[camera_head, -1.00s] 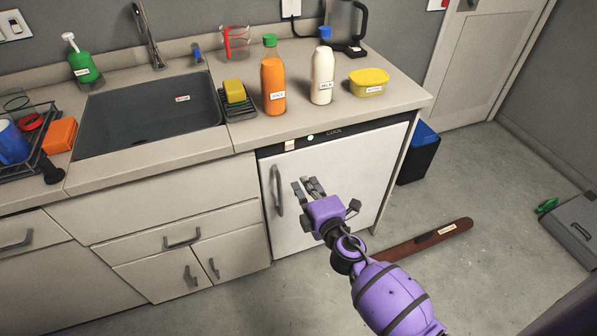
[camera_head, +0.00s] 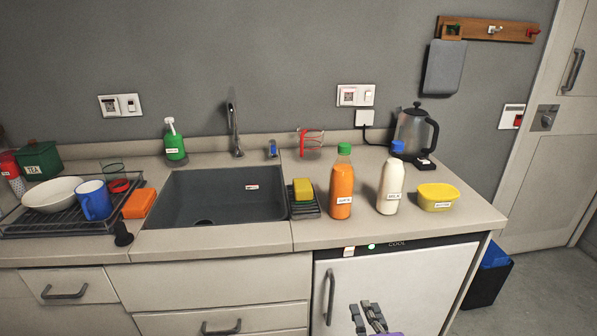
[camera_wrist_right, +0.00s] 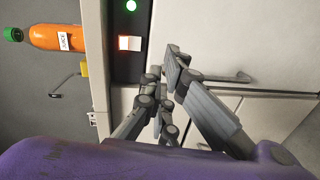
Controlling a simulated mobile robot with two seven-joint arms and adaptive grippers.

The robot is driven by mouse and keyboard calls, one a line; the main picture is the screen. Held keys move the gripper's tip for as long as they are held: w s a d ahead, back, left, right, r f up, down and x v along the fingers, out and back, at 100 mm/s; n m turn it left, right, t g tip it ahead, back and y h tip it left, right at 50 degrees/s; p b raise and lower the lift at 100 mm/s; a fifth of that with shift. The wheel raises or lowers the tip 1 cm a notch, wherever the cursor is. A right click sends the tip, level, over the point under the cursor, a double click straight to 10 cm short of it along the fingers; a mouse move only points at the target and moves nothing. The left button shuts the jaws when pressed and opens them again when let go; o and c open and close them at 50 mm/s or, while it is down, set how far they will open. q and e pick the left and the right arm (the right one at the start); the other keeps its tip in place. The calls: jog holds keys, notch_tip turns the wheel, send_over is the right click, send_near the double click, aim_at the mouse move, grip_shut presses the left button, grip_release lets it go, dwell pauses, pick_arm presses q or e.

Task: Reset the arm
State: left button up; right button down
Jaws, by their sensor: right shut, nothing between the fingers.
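My right gripper (camera_head: 370,318) shows at the bottom edge of the head view, in front of the white fridge door (camera_head: 425,285). It is to the right of the fridge's grey upright handle (camera_head: 330,297) and apart from it. Its grey fingers are shut and hold nothing. The right wrist view also shows the gripper (camera_wrist_right: 166,68), with the fridge's front panel (camera_wrist_right: 128,65) and its lights to the left. The fridge door is closed. Most of my purple right arm is below the head view. My left gripper is not in view.
The counter above carries a juice bottle (camera_head: 341,190), a milk bottle (camera_head: 389,188), a yellow tub (camera_head: 438,196), a kettle (camera_head: 411,135) and a sink (camera_head: 225,195). A dish rack (camera_head: 60,222) is at the left. A blue-lidded bin (camera_head: 486,283) stands right of the fridge.

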pick_arm(q)
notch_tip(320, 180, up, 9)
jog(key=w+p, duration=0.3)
jog(key=p, duration=0.5)
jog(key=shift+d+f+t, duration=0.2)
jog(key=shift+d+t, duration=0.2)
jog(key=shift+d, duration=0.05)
pick_arm(e)
jog(key=s+f+m+g, duration=0.2)
jog(key=s+m, duration=0.3)
jog(key=s, duration=0.7)
jog(key=s+a+f+m+g, duration=0.1)
jog(key=s+f+m+g, duration=0.2)
jog(key=s, duration=1)
jog(key=s+f+m+g, duration=0.2)
jog(key=s+m, duration=0.7)
jog(key=s, duration=0.3)
jog(key=shift+s+a+f+g, duration=0.2)
jog(key=shift+g, duration=0.2)
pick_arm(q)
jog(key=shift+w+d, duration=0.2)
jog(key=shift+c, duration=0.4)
pick_arm(e)
jog(key=shift+w, duration=0.1)
